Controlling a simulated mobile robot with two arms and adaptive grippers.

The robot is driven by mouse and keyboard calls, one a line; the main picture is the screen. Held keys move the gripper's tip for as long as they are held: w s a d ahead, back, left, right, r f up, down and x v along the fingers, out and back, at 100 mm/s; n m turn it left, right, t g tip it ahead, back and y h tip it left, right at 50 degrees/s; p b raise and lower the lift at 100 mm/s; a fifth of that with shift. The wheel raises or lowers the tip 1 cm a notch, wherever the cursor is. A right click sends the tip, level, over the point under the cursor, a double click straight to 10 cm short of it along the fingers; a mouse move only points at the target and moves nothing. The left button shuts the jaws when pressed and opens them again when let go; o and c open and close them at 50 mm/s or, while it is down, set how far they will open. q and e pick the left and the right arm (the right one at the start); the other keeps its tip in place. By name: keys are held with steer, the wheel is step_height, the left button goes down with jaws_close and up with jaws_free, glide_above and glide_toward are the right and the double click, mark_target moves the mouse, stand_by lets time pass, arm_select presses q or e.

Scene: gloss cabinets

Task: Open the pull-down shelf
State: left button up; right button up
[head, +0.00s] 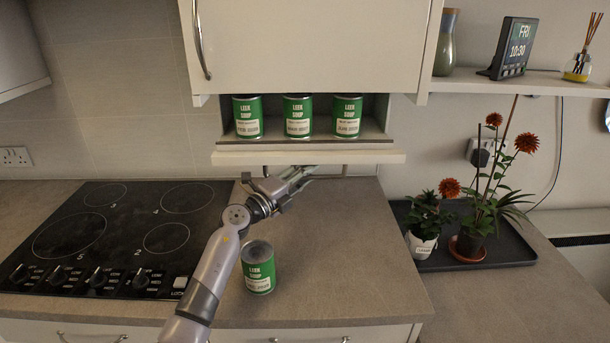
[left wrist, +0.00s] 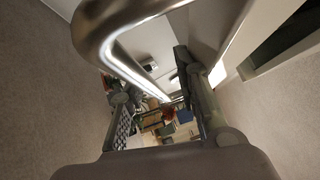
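The pull-down shelf (head: 232,158) sits under the wall cabinet, level, with its pale front edge facing me. Several green-labelled soup cans stand in a row on it, among them the middle can (head: 298,117). My left gripper (head: 300,177) is just below the shelf's front edge, above the counter. In the left wrist view, a shiny curved metal handle (left wrist: 128,66) runs close in front of the left gripper (left wrist: 162,108). The fingers stand apart, with the handle reaching the space between them; contact cannot be told. My right gripper is not in view.
Another soup can (head: 259,268) stands on the counter beside my left arm. A black hob (head: 120,235) lies to the left. A dark tray (head: 510,245) with potted plants is at the right. The cabinet door (head: 310,45) above is closed.

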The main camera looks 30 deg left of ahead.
arm_select(q)
steer(key=shift+s, duration=0.1)
steer(key=v, duration=1.2)
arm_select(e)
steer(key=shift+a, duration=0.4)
